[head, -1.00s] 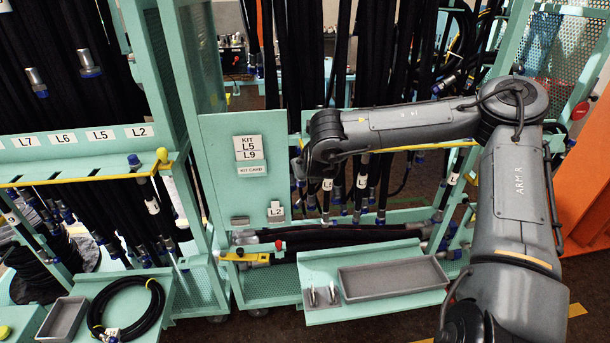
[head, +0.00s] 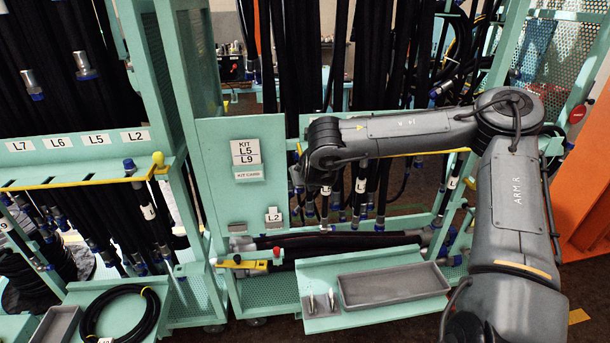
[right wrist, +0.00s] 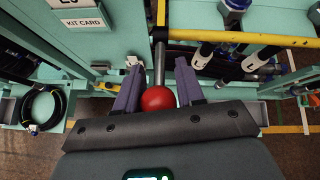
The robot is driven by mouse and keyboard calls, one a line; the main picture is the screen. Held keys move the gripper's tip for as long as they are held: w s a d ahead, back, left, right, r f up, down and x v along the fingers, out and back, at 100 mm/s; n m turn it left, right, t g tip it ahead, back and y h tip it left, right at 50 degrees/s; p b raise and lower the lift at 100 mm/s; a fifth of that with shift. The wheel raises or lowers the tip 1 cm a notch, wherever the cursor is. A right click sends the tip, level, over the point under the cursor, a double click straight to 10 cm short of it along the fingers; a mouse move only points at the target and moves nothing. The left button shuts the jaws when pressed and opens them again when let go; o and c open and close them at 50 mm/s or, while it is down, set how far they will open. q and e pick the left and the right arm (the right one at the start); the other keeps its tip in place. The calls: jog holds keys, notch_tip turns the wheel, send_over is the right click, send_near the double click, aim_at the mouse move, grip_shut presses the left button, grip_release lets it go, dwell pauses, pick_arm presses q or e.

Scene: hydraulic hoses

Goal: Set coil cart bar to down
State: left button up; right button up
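A yellow bar (right wrist: 240,38) runs across the top right of the right wrist view. At its left end is a grey rod with a red ball knob (right wrist: 158,99). My right gripper (right wrist: 160,65) is open, with one finger on each side of the rod and knob; I cannot tell whether either finger touches. Another yellow bar (head: 80,183) with a yellow ball knob (head: 158,158) crosses the left rack. My left gripper is not in view.
A green panel with a kit card (head: 248,160) stands left of my right wrist. Black hoses hang close behind the arm. Below are a shelf with a grey tray (head: 395,287) and a yellow tool (head: 238,264). A coiled black hose (head: 122,315) lies at lower left.

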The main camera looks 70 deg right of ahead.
jog(key=shift+o, duration=1.4)
jog(key=shift+d+r, duration=0.15)
jog(key=shift+s+a+r, duration=0.2)
jog(key=shift+a+r, duration=0.2)
jog(key=shift+a, duration=0.15)
jog(key=v, duration=0.9)
jog(key=shift+s, duration=0.15)
jog(key=shift+a, duration=0.15)
